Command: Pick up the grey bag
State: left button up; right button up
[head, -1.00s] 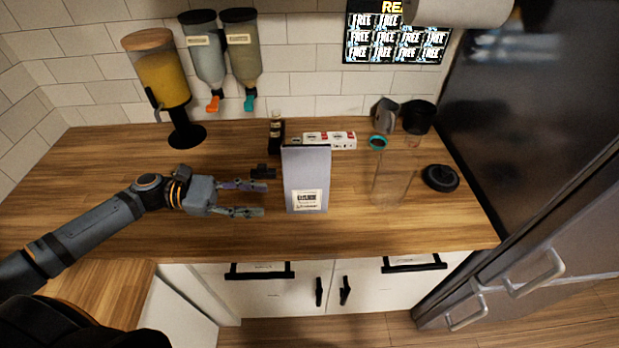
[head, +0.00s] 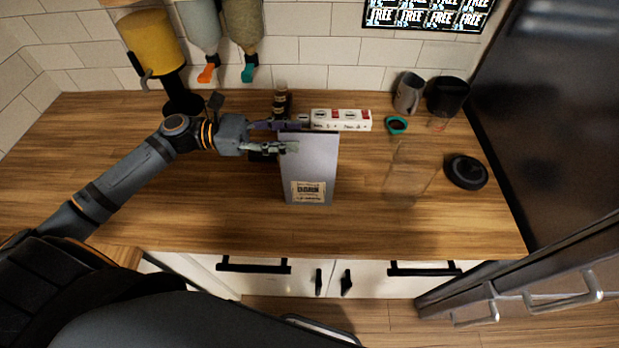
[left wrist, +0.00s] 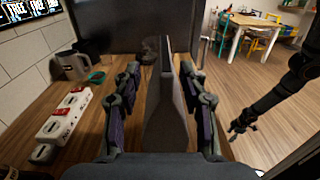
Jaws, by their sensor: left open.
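The grey bag (head: 310,165) stands upright on the wooden counter, a tall flat pack with a pale label low on its front. My left gripper (head: 287,137) is at its upper left edge, with one finger in front of the bag and the other behind its top. In the left wrist view the bag (left wrist: 165,125) rises between the two spread fingers of the left gripper (left wrist: 160,75). The fingers are open, and gaps show on both sides. A dark arm end, seemingly my right gripper (left wrist: 241,122), shows small at the right of the left wrist view.
A white power strip (head: 341,120) and a dark bottle (head: 282,100) stand close behind the bag. A clear container (head: 408,175), a black lid (head: 466,171) and a metal pitcher (head: 408,93) are to the right. The counter in front is clear.

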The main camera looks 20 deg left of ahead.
aim_at(311, 142)
pick_arm(q)
jog(key=shift+s+d, duration=0.1)
jog(key=shift+d, duration=0.75)
jog(key=shift+f+x, duration=0.2)
jog(key=shift+x, duration=0.95)
jog(key=shift+w+d+f, duration=0.1)
jog(key=shift+w+d, duration=0.15)
jog(key=shift+d, duration=0.3)
jog(key=shift+s+a, duration=0.1)
jog(key=shift+c, duration=0.5)
jog(key=c, duration=0.5)
grip_shut()
pick_arm(e)
jog(key=shift+s, duration=0.55)
